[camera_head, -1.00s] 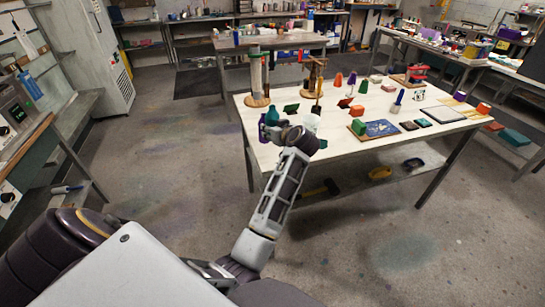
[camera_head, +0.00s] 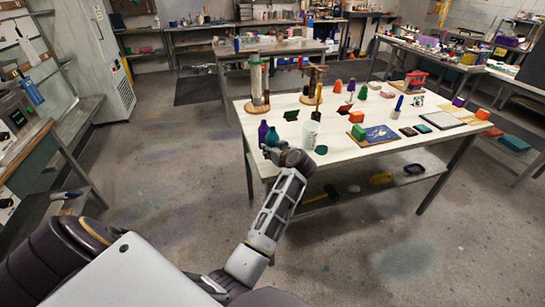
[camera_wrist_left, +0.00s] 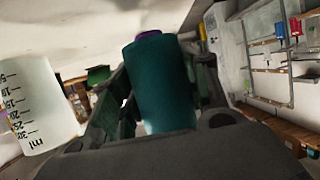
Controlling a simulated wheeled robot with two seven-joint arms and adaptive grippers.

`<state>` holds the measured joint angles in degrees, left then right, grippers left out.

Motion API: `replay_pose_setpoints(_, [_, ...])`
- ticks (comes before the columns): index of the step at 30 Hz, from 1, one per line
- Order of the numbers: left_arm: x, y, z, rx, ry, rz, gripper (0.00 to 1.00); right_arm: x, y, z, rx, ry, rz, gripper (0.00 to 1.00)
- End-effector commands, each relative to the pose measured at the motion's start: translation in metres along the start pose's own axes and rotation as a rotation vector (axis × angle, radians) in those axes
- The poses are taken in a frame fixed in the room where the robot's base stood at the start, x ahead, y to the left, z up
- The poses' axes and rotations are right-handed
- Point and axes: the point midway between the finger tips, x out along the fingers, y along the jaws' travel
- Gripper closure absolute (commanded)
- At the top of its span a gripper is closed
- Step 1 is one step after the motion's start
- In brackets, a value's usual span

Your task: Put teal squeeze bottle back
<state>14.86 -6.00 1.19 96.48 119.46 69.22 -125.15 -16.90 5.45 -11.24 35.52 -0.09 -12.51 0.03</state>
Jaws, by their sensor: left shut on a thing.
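The teal squeeze bottle (camera_head: 271,138) is at the table's near-left corner in the head view. It fills the middle of the left wrist view (camera_wrist_left: 162,88), upright between the fingers. My left gripper (camera_head: 273,150) is shut on it. I cannot tell whether its base touches the tabletop. A purple bottle (camera_head: 263,133) stands close to its left in the head view. A bit of purple (camera_wrist_left: 148,35) shows behind its top in the wrist view. My right gripper is not in view.
A white measuring beaker (camera_head: 310,135) stands just right of the gripper; its scale shows in the wrist view (camera_wrist_left: 38,108). Behind are a dark green piece (camera_head: 291,115) and a round wooden stand (camera_head: 257,106). Coloured blocks and cones occupy the right of the white table (camera_head: 340,150).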

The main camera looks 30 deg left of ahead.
Motion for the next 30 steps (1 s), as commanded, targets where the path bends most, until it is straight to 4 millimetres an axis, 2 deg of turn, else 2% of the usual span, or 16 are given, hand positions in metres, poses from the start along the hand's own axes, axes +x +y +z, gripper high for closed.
replay_pose_setpoints(10, [0.013,-0.001,0.030,0.003,0.000,-0.001,0.83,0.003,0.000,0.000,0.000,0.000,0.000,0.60])
replay_pose_setpoints(26, [0.015,0.000,0.035,0.001,0.000,0.000,0.83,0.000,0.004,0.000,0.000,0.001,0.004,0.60])
replay_pose_setpoints(27, [0.015,0.000,0.036,0.000,0.000,0.000,0.52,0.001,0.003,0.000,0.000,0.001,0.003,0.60])
replay_pose_setpoints(30, [0.015,0.000,0.036,0.000,0.000,0.000,0.39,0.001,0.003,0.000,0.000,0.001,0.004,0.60])
